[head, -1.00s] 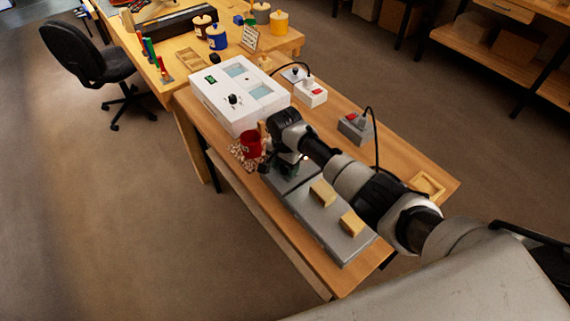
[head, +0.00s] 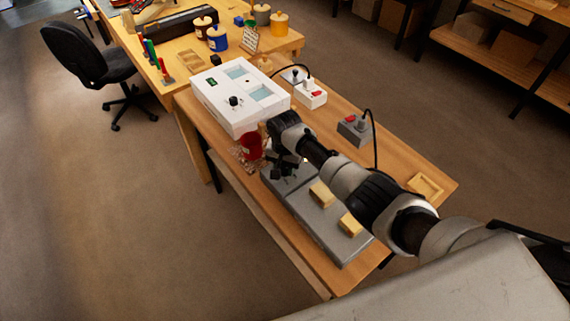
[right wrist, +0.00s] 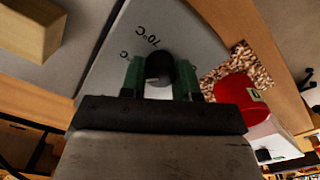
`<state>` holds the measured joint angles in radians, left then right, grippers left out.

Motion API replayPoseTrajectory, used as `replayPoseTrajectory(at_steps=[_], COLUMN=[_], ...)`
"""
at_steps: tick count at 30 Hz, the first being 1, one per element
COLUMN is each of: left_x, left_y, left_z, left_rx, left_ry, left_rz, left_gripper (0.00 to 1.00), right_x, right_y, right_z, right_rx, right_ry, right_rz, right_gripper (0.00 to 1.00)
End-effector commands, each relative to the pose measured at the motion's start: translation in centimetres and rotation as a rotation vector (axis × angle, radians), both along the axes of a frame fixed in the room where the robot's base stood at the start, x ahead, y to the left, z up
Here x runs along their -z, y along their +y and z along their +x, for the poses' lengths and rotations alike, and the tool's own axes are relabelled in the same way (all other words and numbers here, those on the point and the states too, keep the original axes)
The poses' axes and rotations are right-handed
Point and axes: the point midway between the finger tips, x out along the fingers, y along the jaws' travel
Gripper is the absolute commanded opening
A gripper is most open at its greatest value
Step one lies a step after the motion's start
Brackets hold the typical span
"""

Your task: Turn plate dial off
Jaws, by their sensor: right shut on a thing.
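The plate dial is a dark round knob (right wrist: 160,69) on the sloping grey front panel of the hot plate (head: 327,236), beside a "70°C" mark in the right wrist view. My right gripper (right wrist: 160,80) has one green finger on each side of the knob and is shut on it. In the head view my right gripper (head: 284,162) is over the plate's far end, where my arm and hand hide the dial. The dial's pointer cannot be made out. My left gripper is not in view.
Two wooden blocks (head: 321,194) (head: 350,224) lie on the plate. A red pot (head: 251,146) stands close beside my right gripper, on a speckled patch (right wrist: 240,68). A white box with a knob (head: 236,117) stands behind. Grey and white switch boxes (head: 354,130) (head: 310,97) stand to the right.

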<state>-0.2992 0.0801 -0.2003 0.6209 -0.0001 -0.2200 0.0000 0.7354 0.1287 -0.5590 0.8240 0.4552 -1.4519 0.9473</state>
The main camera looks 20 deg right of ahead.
Motion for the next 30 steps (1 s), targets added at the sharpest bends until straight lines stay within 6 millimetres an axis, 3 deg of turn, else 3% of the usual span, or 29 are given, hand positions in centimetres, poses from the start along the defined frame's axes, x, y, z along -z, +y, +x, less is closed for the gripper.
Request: replayPoseTrajectory(at_steps=[30], left_x=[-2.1], left_y=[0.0], left_z=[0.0], left_rx=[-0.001], left_ry=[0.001], left_rz=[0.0], left_gripper=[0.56], right_x=[-0.1], right_y=[0.3], right_z=[0.1], right_rx=[-0.966], right_ry=[0.0], right_rz=[0.001], right_gripper=[0.07])
